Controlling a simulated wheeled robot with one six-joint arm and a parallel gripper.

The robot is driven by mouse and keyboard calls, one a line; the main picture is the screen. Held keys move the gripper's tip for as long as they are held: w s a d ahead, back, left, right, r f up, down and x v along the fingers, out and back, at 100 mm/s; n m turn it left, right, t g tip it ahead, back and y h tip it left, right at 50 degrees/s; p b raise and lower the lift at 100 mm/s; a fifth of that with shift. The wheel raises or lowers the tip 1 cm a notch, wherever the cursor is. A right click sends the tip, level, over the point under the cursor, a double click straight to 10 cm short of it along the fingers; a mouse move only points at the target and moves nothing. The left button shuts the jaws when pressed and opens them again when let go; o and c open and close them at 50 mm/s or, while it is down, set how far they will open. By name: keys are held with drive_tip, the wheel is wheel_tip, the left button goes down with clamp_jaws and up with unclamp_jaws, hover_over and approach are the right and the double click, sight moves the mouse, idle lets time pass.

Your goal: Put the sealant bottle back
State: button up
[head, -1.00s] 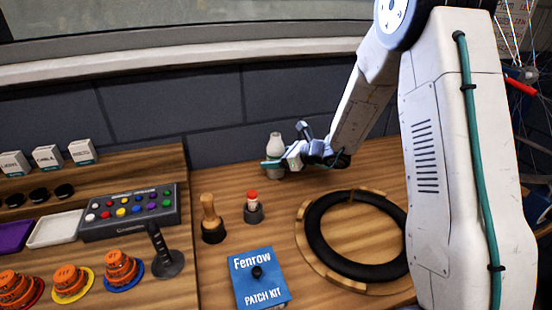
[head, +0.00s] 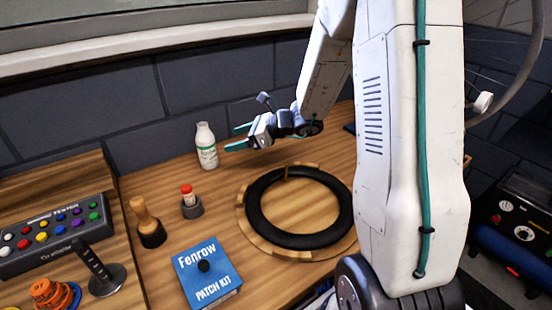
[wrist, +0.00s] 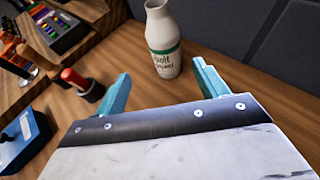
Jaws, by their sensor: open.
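The sealant bottle (head: 206,146) is white with a green-banded label. It stands upright on the wooden bench near the back wall. It also shows in the wrist view (wrist: 162,40), beyond the fingertips and a little nearer the right one. My gripper (head: 236,138) is open and empty, just right of the bottle in the head view and apart from it. In the wrist view its two teal fingers (wrist: 160,82) are spread wide with bare bench between them.
A black tyre ring (head: 254,222) lies on a wooden round at right. A button panel (head: 55,232) is at left.

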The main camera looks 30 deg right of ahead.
drive_tip(key=s+a+r+n+g, duration=0.4)
drive_tip(key=s+a+r+n, duration=0.1)
drive_tip(key=s+n, duration=0.25)
drive_tip(key=s+a+r+n+g, duration=0.35)
drive_tip(key=s+a+n, duration=0.25)
drive_tip(key=s, duration=0.3)
drive_tip(key=s+d+r+n+h, duration=0.1)
drive_tip(key=s+d+n+h, duration=0.2)
drive_tip(key=s+n, duration=0.3)
drive_tip(key=s+d+r+n+h, duration=0.2)
drive_tip(key=s+d+n+h, duration=0.2)
drive_tip(key=s, duration=0.8)
drive_tip(key=n+h, duration=0.2)
drive_tip(key=n, duration=0.1)
drive_tip(key=shift+s+r+h, duration=0.15)
drive_tip(key=shift+r+h, duration=0.05)
drive_tip(key=shift+h, duration=0.1)
drive_tip(key=shift+a+g, duration=0.1)
drive_tip(key=shift+g, duration=0.15)
